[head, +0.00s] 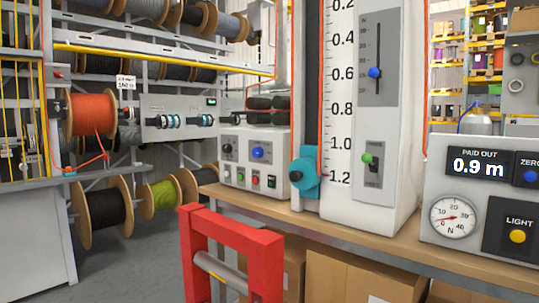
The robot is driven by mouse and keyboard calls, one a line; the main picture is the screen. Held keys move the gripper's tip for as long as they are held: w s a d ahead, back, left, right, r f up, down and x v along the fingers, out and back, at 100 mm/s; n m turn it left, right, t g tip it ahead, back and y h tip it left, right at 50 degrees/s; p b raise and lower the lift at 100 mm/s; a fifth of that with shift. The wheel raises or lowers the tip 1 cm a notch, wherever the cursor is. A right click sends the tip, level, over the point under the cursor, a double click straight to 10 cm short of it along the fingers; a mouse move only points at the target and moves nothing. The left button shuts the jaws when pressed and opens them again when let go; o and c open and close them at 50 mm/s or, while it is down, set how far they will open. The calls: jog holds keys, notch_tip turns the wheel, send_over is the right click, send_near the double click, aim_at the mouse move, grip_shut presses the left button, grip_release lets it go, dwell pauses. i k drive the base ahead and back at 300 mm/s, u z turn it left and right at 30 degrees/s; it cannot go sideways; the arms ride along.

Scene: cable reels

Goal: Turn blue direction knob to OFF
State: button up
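A blue knob (258,152) sits on the upper right of the front of a white control box (281,140). It is probably the direction knob, but the labels around it are too small to read. I cannot tell which position the knob points to. My gripper is not in view, so its place relative to the knob cannot be seen.
The control box stands on a wooden-topped bench (340,236). Its front also has a dark knob (227,148) and small buttons. A tall white scale panel (342,150) with a blue slider knob (375,73) stands right of it. A red frame (189,250) stands in front.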

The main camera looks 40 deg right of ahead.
aim_at(257, 153)
jog(key=z, duration=1.45)
